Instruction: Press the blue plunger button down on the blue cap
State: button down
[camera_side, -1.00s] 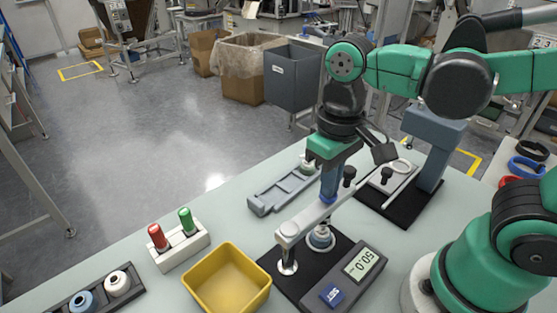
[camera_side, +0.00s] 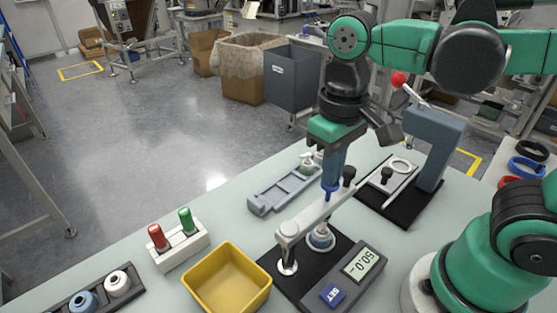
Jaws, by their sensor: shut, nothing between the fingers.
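My gripper (camera_side: 332,178) is shut and points down over the pale bar (camera_side: 306,220) of the black-based fixture. A small bright blue piece (camera_side: 330,193) shows right under the fingers, at the bar; it looks like the plunger button, but whether the fingers touch it cannot be told. Under the bar sits a round grey-blue and white part (camera_side: 320,240), partly hidden by the bar; I cannot tell if it is the blue cap. Another blue cap (camera_side: 83,301) sits in the dark rack at the lower left.
A meter with a display (camera_side: 361,264) and blue SET button stands beside the fixture. A yellow bin (camera_side: 228,282), a block with red and green pegs (camera_side: 181,245) and a grey tray (camera_side: 284,189) are to the left. A press (camera_side: 437,143) with a red-knobbed lever (camera_side: 398,79) stands behind right.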

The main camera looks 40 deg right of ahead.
jog(key=shift+r, duration=0.4)
jog(key=shift+r, duration=2.5)
jog(key=w+d+f+t, duration=0.4)
jog(key=d+f+t, duration=0.1)
jog(key=f+t, duration=0.1)
jog(key=shift+w+f+t, duration=0.35)
jog(key=shift+f+t, duration=0.05)
jog(key=shift+t, duration=0.2)
